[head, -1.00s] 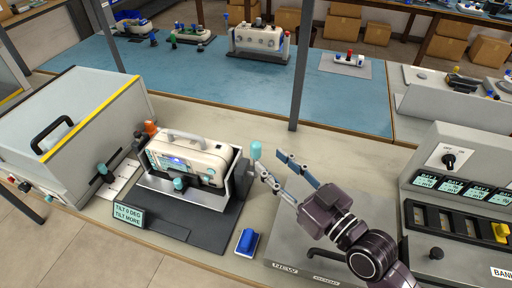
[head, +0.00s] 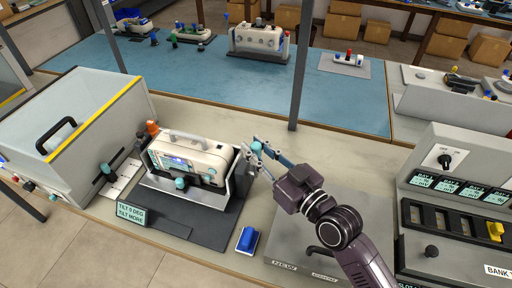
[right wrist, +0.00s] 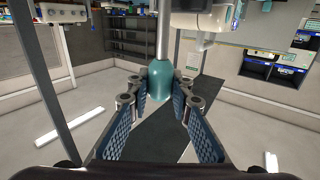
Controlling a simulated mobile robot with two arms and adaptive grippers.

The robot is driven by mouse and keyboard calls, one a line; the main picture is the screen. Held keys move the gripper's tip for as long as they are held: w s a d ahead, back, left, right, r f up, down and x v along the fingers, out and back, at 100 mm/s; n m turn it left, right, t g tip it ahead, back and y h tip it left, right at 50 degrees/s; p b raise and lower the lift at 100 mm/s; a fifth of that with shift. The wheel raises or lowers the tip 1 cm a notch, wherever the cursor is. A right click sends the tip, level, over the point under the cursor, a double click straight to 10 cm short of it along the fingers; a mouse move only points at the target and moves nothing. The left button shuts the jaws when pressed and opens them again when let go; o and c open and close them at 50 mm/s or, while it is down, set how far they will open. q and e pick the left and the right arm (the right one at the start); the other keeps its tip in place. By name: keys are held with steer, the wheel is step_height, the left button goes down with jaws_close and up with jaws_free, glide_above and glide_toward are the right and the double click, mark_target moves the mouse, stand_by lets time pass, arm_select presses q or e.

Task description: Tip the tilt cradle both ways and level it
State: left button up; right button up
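The tilt cradle (head: 210,197) is a grey tray on a dark base and holds a white monitor (head: 205,161) with a top handle. It looks about level. A small display (head: 131,213) in front reads "TILT 0 DEG, TILT MORE". A lever with a teal knob (head: 256,146) stands at the cradle's right. My right gripper (head: 260,150) is at this knob, fingers apart on either side. In the right wrist view the teal knob (right wrist: 160,80) is between the open fingertips, with narrow gaps seeming to remain. My left gripper is not in view.
A clear-lidded box (head: 80,120) stands left of the cradle. A blue switch (head: 247,240) is on the bench in front. A grey console (head: 465,200) with displays is at the right. A thin post (head: 302,70) rises behind the gripper.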

jaws_close()
steer(key=shift+w+d+r+m+p, duration=0.2)
steer(key=shift+w+m+p, duration=0.15)
steer(key=shift+p, duration=0.55)
steer(key=shift+w+d+f+m+g+h+p, duration=0.25)
steer(key=shift+w+m+g+p, duration=0.35)
steer(key=shift+p, duration=0.45)
steer(key=shift+w+d+f+m+g+h+p, duration=0.2)
steer(key=shift+w+m+g+p, duration=0.25)
steer(key=shift+w+p, duration=0.5)
steer(key=shift+w+d+f+m+g+h+p, duration=0.25)
steer(key=shift+w+m+p, duration=0.35)
steer(key=shift+p, duration=0.6)
steer(key=shift+f+g, duration=0.1)
steer(key=shift+g, duration=0.2)
